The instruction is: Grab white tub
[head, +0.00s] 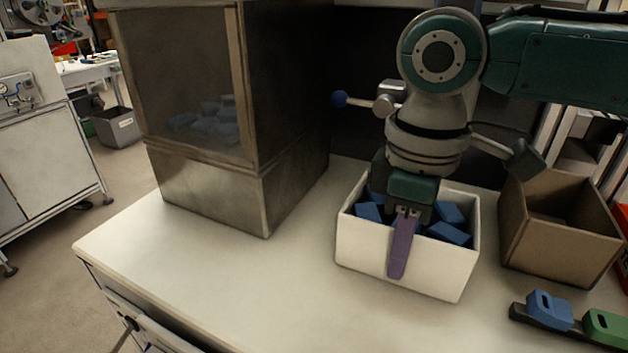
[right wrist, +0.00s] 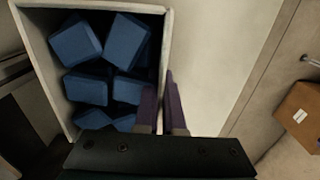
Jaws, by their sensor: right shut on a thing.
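The white tub (head: 375,255) stands on the pale worktop in the head view, filled with several blue blocks (head: 449,213). It also shows in the right wrist view (right wrist: 38,62), with the blue blocks inside. My right gripper (head: 403,240) comes down from above and is shut on the tub's near wall. One purple finger lies against the outside of that wall; the other is inside and hidden in the head view. The right wrist view shows both purple fingers (right wrist: 162,105) on either side of the wall. My left gripper is not in view.
A metal cabinet with a clear window (head: 190,95) and blue blocks inside stands left of the tub. An open brown box (head: 545,245) stands close at right. A blue part (head: 548,310) and a green part (head: 606,328) lie at front right. The worktop (head: 230,275) at front left is clear.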

